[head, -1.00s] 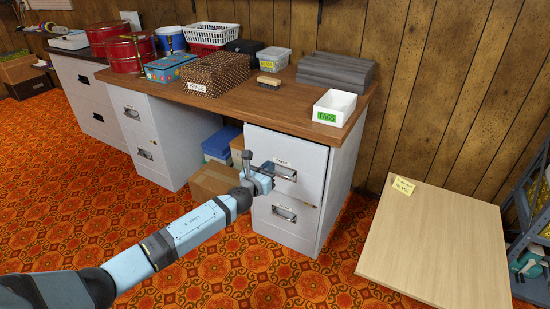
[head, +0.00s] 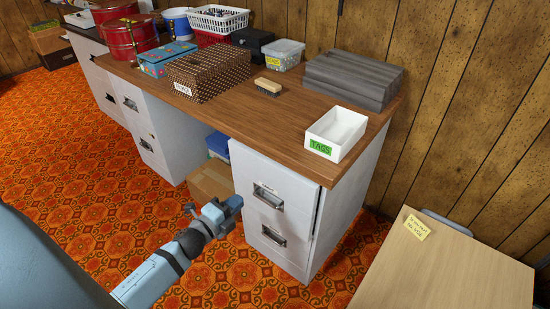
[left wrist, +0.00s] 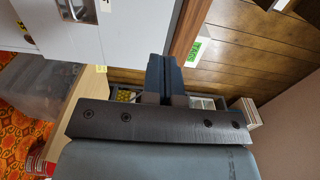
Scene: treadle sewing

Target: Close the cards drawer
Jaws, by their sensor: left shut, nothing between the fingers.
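The right pedestal of the desk has two stacked drawers. Its upper drawer (head: 248,178) has a metal handle (head: 268,197) and a small label too small to read. A thin dark gap shows along this drawer's right edge, so its front seems to stand slightly proud of the cabinet. The lower drawer (head: 262,226) looks flush. My left gripper (head: 236,202) is shut and empty, just left of the upper handle in the picture; I cannot tell whether it touches the front. Its closed fingers show in the left wrist view (left wrist: 165,75). My right gripper is not in view.
The wooden desktop (head: 240,112) holds a white TAGS bin (head: 337,130), a brush (head: 268,86), a dotted box (head: 207,75) and grey boards (head: 350,80). A cardboard box (head: 208,183) stands under the desk. A pale wood table (head: 440,275) is at the right.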

